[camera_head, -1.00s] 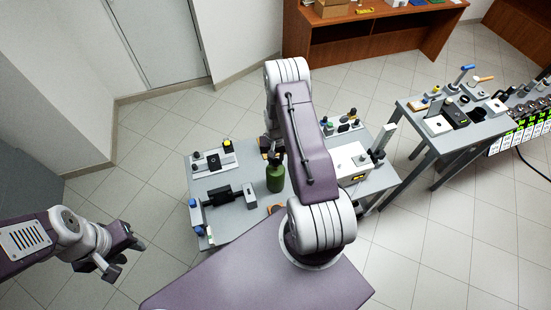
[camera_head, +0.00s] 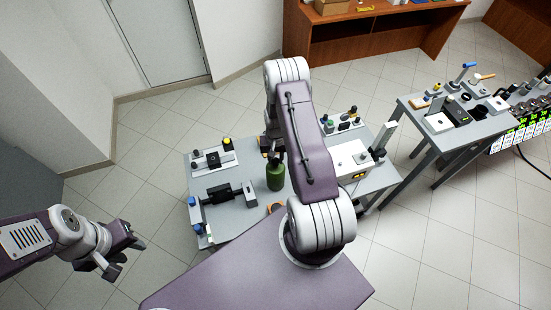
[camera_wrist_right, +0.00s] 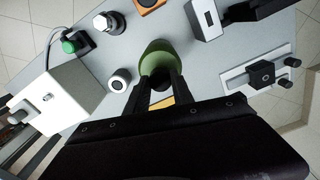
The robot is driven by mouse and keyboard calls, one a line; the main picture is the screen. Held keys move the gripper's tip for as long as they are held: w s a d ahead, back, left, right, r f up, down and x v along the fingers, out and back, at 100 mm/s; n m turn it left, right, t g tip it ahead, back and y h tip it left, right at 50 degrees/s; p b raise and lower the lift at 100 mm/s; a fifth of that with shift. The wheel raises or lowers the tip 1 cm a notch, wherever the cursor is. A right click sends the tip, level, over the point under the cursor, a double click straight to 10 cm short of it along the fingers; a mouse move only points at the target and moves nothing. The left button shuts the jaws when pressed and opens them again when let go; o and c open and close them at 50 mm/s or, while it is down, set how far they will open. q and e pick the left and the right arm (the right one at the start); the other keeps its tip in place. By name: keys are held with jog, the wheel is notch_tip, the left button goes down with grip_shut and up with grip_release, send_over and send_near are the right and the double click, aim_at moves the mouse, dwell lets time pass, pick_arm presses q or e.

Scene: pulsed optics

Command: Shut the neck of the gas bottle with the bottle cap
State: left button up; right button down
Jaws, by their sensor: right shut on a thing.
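The green gas bottle (camera_head: 275,176) stands upright on the grey table beside my right arm. It shows beyond my fingers in the right wrist view (camera_wrist_right: 156,50). My right gripper (camera_wrist_right: 160,82) is over the bottle's top, shut on a small dark thing that looks like the bottle cap (camera_wrist_right: 159,72). The fingers hide most of the cap and the neck, so I cannot tell whether the cap touches the neck. My left gripper (camera_head: 124,256) is open and empty, off the table's left side.
On the table (camera_head: 232,218) are a black cylinder device (camera_head: 222,194) left of the bottle, a slide fixture (camera_head: 213,160) behind it, and a white box (camera_head: 350,160) to the right. A second table (camera_head: 420,150) stands further right. Floor around my left gripper is clear.

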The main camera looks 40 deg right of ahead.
jog(key=shift+f, duration=0.35)
dwell(0.3)
jog(key=n+b, duration=0.1)
jog(key=n, duration=0.5)
jog(key=shift+n, duration=0.4)
jog(key=n, duration=0.7)
jog(key=c, duration=2.1)
grip_release()
grip_shut()
